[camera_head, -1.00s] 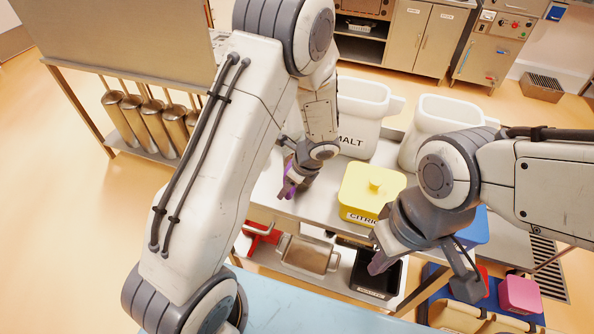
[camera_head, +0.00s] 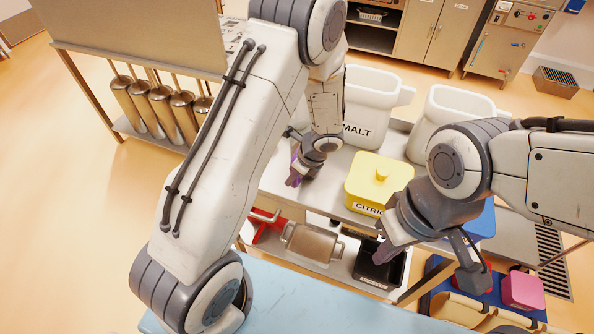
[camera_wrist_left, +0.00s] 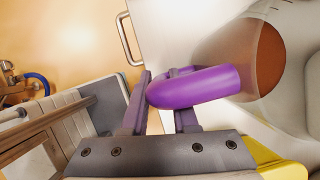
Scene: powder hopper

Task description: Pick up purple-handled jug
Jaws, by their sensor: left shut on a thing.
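The jug's purple handle (camera_wrist_left: 200,88) shows large in the left wrist view, between the fingers of my left gripper (camera_wrist_left: 160,105). My arm hides most of the jug there. My left gripper is shut on the handle. My right gripper (camera_head: 428,268) is open and empty, in front of the yellow box.
A yellow CITRIC box (camera_head: 380,180) and a white MALT bin (camera_head: 370,110) stand close right of my left gripper. Another white bin (camera_head: 445,110) stands behind my right arm. A black tray (camera_head: 378,268) is on the lower shelf. Metal scoops (camera_head: 160,105) hang at left.

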